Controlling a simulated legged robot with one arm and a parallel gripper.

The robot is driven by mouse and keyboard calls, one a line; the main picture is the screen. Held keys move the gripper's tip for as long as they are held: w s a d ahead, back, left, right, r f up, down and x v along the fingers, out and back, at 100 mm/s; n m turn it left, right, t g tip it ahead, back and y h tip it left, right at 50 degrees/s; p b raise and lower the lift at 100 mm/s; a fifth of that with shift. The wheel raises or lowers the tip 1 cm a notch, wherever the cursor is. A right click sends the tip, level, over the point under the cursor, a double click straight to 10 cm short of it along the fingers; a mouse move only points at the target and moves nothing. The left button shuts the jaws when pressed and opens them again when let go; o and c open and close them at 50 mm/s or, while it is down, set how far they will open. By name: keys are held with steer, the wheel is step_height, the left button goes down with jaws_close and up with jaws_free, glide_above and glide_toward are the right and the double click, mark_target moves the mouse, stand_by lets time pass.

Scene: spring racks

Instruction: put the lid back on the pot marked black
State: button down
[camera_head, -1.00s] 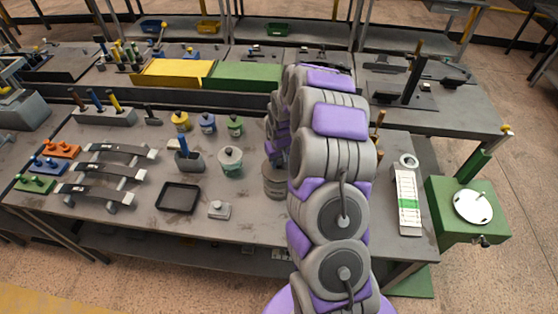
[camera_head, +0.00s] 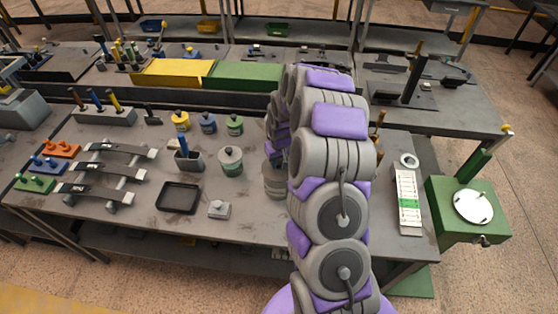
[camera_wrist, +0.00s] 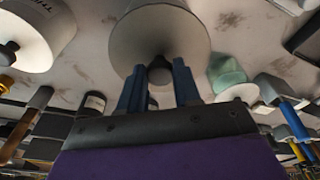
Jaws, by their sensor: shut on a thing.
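In the wrist view, my gripper (camera_wrist: 160,76) has its two blue fingers on either side of a dark round knob (camera_wrist: 159,69). The knob belongs to a pale grey round lid (camera_wrist: 160,32), and the fingers are shut on it. Whether the lid rests on a pot or hangs above one cannot be told. In the head view, a grey pot (camera_head: 274,182) stands just left of my arm, which partly hides it. My gripper's fingers and any label reading black are hidden there.
Another pale pot with partial lettering (camera_wrist: 38,35) is at the wrist view's left.

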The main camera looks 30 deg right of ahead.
stand_by(0.3)
steer(key=c, duration=0.7)
jaws_free()
steer(key=shift+o, duration=0.3)
steer(key=o, duration=0.4)
steer(key=shift+r, duration=0.1)
steer(key=shift+r+p, duration=0.65)
steer(key=shift+r, duration=2.7)
